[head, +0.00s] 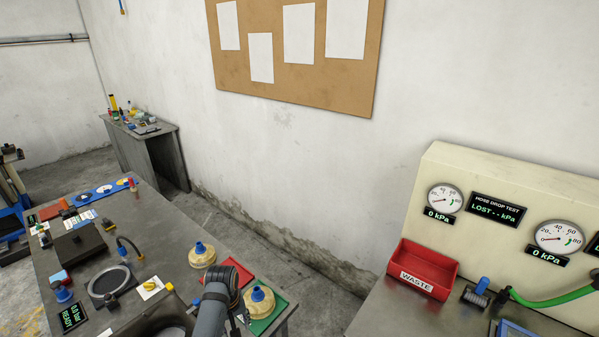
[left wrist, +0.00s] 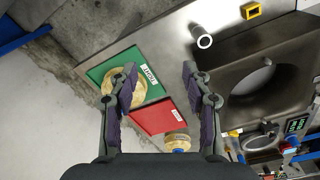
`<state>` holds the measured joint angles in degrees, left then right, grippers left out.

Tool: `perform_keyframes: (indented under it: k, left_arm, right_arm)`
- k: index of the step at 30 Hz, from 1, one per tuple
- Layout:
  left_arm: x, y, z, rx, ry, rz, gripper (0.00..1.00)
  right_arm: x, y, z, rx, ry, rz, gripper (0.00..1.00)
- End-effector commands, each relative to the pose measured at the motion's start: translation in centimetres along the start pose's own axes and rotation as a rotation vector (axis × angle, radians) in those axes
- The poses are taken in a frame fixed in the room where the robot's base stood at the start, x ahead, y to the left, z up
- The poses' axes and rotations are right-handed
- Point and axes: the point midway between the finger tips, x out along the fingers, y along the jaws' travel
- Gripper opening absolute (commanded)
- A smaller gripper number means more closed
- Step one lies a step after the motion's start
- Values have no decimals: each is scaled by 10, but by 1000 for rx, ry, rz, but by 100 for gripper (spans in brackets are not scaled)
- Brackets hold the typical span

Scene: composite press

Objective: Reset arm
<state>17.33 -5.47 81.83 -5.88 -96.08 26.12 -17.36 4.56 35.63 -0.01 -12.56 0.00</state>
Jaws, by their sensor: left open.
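My left arm (head: 215,308) rises at the bottom of the head view, over the near end of the workbench. My left gripper (left wrist: 159,72) is open and empty in the left wrist view, its two fingers spread wide. One finger partly covers a round cream part (head: 260,304) that sits on a green mat (left wrist: 122,61). Next to it lies a red mat (left wrist: 158,116), partly behind my arm in the head view. A second cream part (head: 202,257) with a blue knob stands beside the red mat. My right gripper is in neither view.
The dark workbench (head: 165,222) carries a round fixture (head: 108,284), a yellow knob and a display. A red waste bin (head: 423,270) and a gauge panel (head: 500,215) stand on the right bench. A floor gap separates the benches.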

Motion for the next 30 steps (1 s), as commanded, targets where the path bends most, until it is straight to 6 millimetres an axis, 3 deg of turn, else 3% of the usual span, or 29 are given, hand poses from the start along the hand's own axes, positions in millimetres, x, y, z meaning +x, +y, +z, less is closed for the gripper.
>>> perform_keyframes:
  k: [3,6,15,19,26,30]
  left_arm:
    - [5,-25,16,37,30,-1,49]
    - [5,-46,32,80,61,-2,49]
    - [-18,-102,87,254,163,-13,49]
    - [-36,-118,110,335,201,-18,49]
    - [-69,-134,144,465,256,-19,49]
    - [-82,-140,160,531,278,-19,49]
  right_arm:
    - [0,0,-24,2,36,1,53]
    - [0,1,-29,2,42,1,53]
    - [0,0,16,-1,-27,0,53]
    - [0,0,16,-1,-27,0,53]
    - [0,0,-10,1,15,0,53]
    - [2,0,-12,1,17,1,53]
